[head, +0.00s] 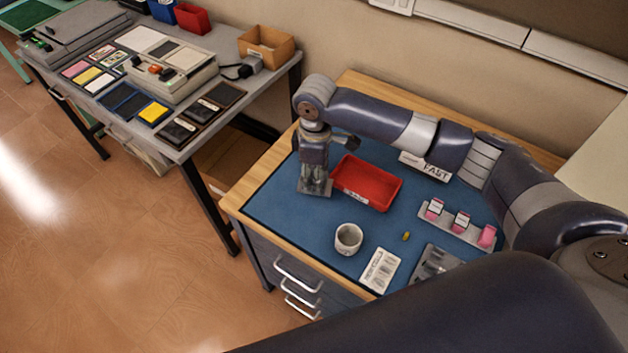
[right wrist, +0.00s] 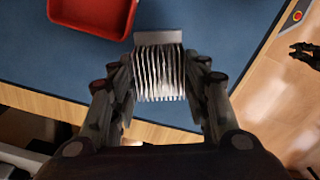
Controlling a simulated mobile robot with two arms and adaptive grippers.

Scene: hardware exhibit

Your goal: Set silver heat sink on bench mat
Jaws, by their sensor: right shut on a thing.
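The silver heat sink (right wrist: 160,72), with a flat plate and a row of fins, sits between the fingers of my right gripper (right wrist: 163,88) in the right wrist view. In the head view, my right gripper (head: 315,182) points down with the heat sink (head: 316,189) at its tips, over the left part of the blue bench mat (head: 290,225), left of the red tray. The heat sink is at or just above the mat; I cannot tell if it touches. My left gripper (right wrist: 304,54) shows small at the right of the right wrist view, beyond the bench edge, with its fingers apart and empty.
A red tray (head: 367,183) stands close right of my right gripper. A white mug (head: 348,239), a printed card (head: 380,270), a small yellow piece (head: 406,236) and a rack with pink items (head: 460,222) are on the mat. The mat's front left is bare. A grey table (head: 215,125) stands left.

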